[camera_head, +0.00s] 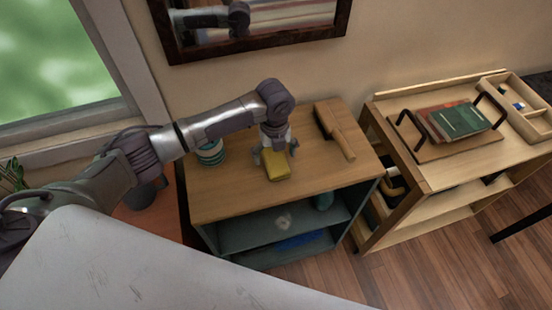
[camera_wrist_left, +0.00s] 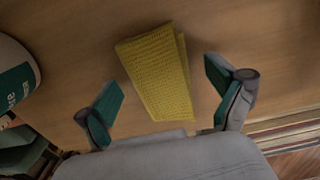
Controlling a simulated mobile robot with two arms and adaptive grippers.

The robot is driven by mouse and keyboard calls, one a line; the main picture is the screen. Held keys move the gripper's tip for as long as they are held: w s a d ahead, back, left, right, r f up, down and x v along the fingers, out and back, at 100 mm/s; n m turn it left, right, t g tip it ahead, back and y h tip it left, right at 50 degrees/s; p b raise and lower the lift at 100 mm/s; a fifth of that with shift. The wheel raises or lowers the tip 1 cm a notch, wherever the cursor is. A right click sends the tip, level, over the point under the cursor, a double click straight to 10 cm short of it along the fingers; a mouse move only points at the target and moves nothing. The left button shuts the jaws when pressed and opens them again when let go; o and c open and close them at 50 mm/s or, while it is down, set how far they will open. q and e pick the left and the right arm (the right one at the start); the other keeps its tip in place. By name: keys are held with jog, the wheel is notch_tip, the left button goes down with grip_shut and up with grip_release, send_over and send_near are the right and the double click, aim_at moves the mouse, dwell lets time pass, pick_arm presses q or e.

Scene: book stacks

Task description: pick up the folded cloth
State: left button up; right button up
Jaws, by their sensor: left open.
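The folded cloth (camera_head: 277,166) is yellow and lies on the wooden top of a low cabinet (camera_head: 222,197). In the left wrist view the cloth (camera_wrist_left: 158,75) shows its woven texture and a fold along its right side. My left gripper (camera_head: 275,154) is right above and behind the cloth in the head view. In the left wrist view the left gripper (camera_wrist_left: 160,95) is open, with one green-padded finger on each side of the cloth's near end. Both fingers look apart from the cloth. My right gripper is not in view.
A white and green container (camera_head: 210,152) stands left of the cloth; it also shows at the left wrist view's edge (camera_wrist_left: 14,75). A wooden-handled brush (camera_head: 336,130) lies to the right. Further right, a wooden cart (camera_head: 420,179) bears a tray with books (camera_head: 458,120).

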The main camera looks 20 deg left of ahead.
aim_at(275, 154)
pick_arm(q)
jog(key=c, duration=0.8)
jog(key=shift+c, duration=0.2)
jog(key=shift+r, duration=0.1)
notch_tip(275, 154, up, 4)
jog(key=shift+w+f+b, duration=0.1)
jog(key=shift+b, duration=0.3)
jog(key=s+d+r+b, duration=0.25)
jog(key=d+r, duration=0.45)
jog(key=d, duration=0.4)
jog(key=s+a+r+n, duration=0.1)
jog(key=s+a+n, duration=0.3)
jog(key=n, duration=0.5)
jog(key=s+a+r+n, duration=0.1)
jog(key=s+a+n, duration=0.3)
jog(key=n, duration=0.6)
jog(key=s+a+r+n+p, duration=0.1)
jog(key=s+a+n, duration=0.3)
jog(key=n, duration=0.6)
jog(key=shift+s+a, duration=0.35)
jog(key=shift+a, duration=0.8)
